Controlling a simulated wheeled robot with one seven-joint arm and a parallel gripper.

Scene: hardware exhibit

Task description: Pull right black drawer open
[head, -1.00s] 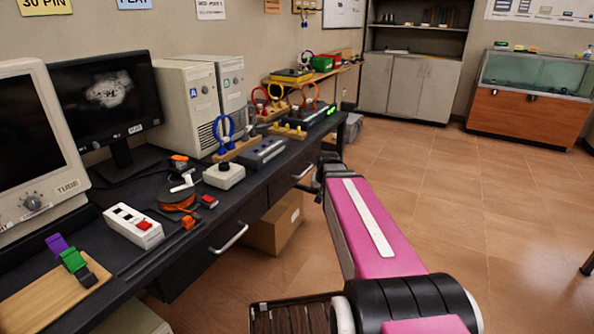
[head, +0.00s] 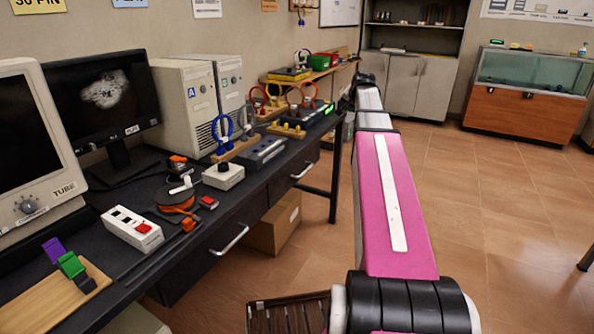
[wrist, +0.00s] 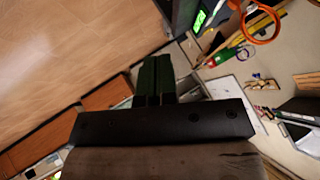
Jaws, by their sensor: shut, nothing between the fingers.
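The black desk (head: 137,270) runs along the left in the head view. Its right black drawer (head: 281,195) has a silver bar handle (head: 303,171), and its front looks flush with the desk. My arm stretches forward to the right of the desk. The gripper end is at the far tip of the arm, too small to make out in the head view. In the wrist view my gripper (wrist: 157,62) has its two dark fingers together, with nothing between them. It is away from the handle, which I cannot find in the wrist view.
A left drawer (head: 205,267) with its own handle sits nearer to me. A cardboard box (head: 275,226) stands on the floor under the desk. Monitors, computer towers (head: 188,100) and small devices fill the desktop. The tiled floor (head: 490,200) to the right is open.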

